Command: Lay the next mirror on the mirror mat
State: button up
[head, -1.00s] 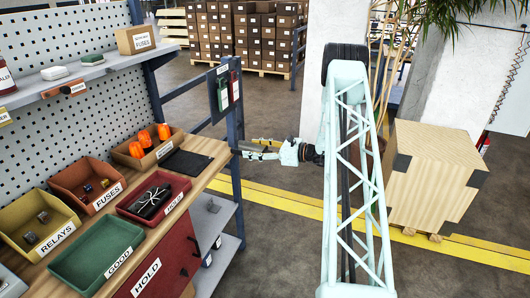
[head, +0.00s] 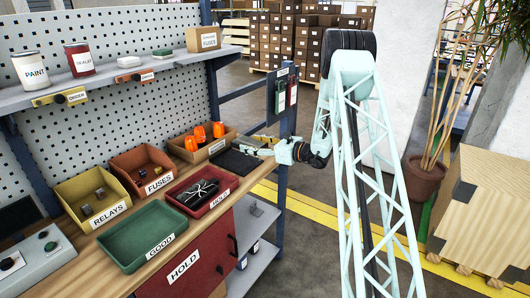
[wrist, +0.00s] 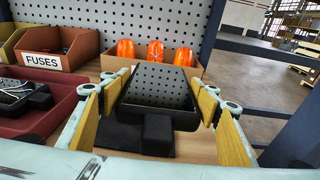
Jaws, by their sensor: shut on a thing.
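A mirror (wrist: 158,85) with a dark housing and a shiny face reflecting the pegboard sits between my fingers in the wrist view. My gripper (head: 262,146) is shut on it, with a yellow-padded finger on each side. In the head view the gripper is at the bench's right end, by the right edge of the black mirror mat (head: 236,164). I cannot make out the mirror itself there. In the wrist view a black block and dark flat area lie just below the mirror. I cannot tell whether the mirror touches the mat.
A bin of orange lamps (head: 203,139) stands behind the mat. The red HOLD tray (head: 212,205) with a strapped dark item is to its left. The green GOOD tray (head: 143,236), FUSES bin (head: 143,172) and RELAYS bin (head: 92,198) are farther left.

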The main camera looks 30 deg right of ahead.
aim_at(237, 143)
jog(key=w+a, duration=0.1)
jog(key=a, duration=0.1)
jog(key=w+a+r+b, duration=0.1)
jog(key=a, duration=0.1)
jog(key=w+a, duration=0.1)
jog(key=shift+w+a+r, duration=0.3)
jog(key=shift+w+a, duration=0.05)
jog(key=shift+a, duration=0.05)
jog(key=shift+f, duration=0.4)
jog(key=shift+f+b, duration=0.75)
jog(key=shift+f, duration=1.8)
jog(key=shift+f+b, duration=0.7)
jog(key=shift+f, duration=0.4)
jog(key=shift+f, duration=0.2)
jog(key=o, duration=1.1)
jog(key=shift+o, duration=0.2)
jog(key=shift+s+d, duration=0.1)
jog(key=shift+s, duration=0.05)
